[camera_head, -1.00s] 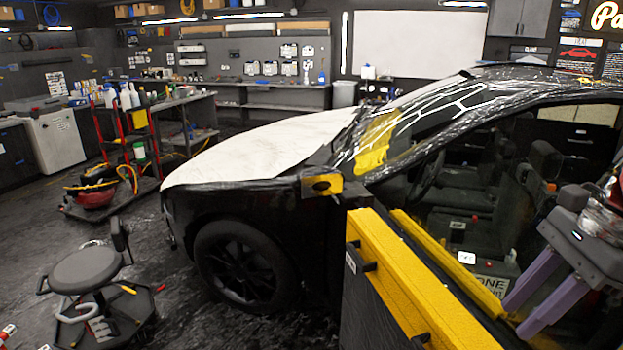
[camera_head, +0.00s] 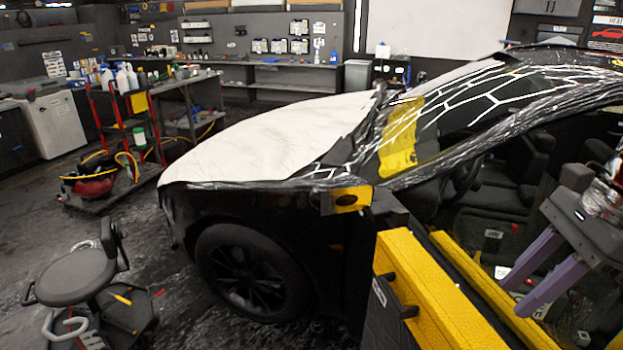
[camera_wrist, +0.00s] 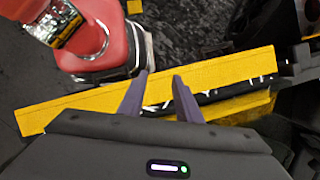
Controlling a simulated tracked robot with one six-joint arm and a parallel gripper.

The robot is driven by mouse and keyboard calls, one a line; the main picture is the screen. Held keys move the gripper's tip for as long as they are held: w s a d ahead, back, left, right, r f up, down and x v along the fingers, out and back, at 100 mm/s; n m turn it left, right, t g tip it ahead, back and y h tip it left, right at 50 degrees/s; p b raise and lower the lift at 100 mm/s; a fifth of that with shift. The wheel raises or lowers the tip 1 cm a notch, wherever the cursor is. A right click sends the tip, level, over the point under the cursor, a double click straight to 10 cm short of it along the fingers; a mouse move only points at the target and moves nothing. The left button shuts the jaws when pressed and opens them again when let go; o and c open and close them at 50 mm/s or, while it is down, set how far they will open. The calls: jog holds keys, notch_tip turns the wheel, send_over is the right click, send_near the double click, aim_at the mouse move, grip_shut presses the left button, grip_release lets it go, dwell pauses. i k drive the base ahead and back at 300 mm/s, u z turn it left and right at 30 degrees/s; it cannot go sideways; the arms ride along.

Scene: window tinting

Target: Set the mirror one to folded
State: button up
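The side mirror (camera_head: 350,199) of the black car shows in the head view at the front of the door opening. It is a yellow patch with a dark oval, and it appears to stick out from the body. I cannot tell its fold angle exactly. My gripper (camera_head: 512,300) is at the right of the head view, far from the mirror, with two purple fingers apart and empty. In the wrist view my gripper (camera_wrist: 159,80) is open above the yellow door edge (camera_wrist: 220,75). The mirror is not clearly seen there.
The open car door (camera_head: 440,300) with yellow edging lies between my gripper and the mirror. A stool (camera_head: 75,278) stands at the lower left. A red cart (camera_head: 115,140) is behind it.

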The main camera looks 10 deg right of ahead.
aim_at(345, 193)
jog(key=u, duration=0.05)
jog(key=i, duration=1.45)
jog(key=u, duration=0.75)
